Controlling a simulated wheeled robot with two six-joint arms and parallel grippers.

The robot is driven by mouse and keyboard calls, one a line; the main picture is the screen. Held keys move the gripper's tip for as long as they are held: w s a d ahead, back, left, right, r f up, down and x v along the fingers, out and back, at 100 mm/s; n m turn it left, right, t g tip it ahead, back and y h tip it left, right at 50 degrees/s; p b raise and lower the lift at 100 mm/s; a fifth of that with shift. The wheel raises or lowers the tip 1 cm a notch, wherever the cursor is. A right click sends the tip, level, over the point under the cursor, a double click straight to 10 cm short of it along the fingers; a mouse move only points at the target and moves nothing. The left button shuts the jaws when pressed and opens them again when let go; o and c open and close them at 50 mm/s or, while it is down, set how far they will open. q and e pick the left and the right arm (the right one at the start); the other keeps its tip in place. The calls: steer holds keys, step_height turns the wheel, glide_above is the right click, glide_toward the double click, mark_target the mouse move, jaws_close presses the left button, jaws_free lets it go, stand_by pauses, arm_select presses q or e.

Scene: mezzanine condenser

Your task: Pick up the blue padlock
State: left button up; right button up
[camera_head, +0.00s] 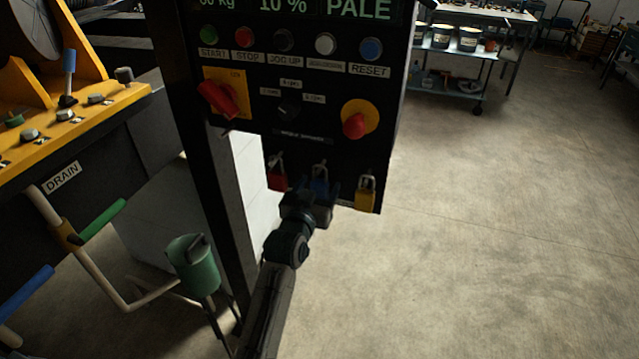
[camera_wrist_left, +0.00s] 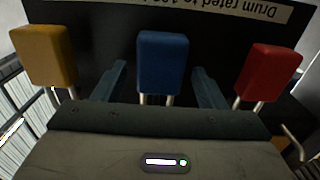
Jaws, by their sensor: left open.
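The blue padlock (camera_head: 320,180) hangs at the bottom of a black control panel, between a red padlock (camera_head: 277,178) and a yellow padlock (camera_head: 365,193). My left gripper (camera_head: 318,194) is right in front of it and hides its lower part in the head view. In the left wrist view the blue padlock (camera_wrist_left: 163,62) stands between the two open fingers of my left gripper (camera_wrist_left: 160,88), with a gap on each side. The yellow padlock (camera_wrist_left: 44,55) and the red padlock (camera_wrist_left: 268,73) lie outside the fingers. My right gripper is not in view.
The black panel (camera_head: 300,105) carries buttons, a red rotary switch (camera_head: 218,98) and a red-yellow knob (camera_head: 356,122). A green cup-shaped container (camera_head: 191,265) and pipes with green and blue handles are at lower left. The floor at right is open.

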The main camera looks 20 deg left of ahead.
arm_select(q)
steer(key=shift+w, duration=0.25)
steer(key=shift+s, duration=0.1)
steer(key=shift+c, duration=1.3)
steer(key=c, duration=0.9)
steer(key=shift+r, duration=0.1)
steer(key=shift+r+p, duration=0.75)
steer(key=shift+p, duration=0.1)
steer(key=shift+s, duration=0.25)
steer(key=s, duration=0.5)
steer(key=s+p, duration=0.1)
steer(key=s, duration=0.5)
steer(key=s+p, duration=0.1)
steer(key=s, duration=0.5)
steer(key=shift+s+a, duration=0.2)
steer(key=shift+a, duration=0.1)
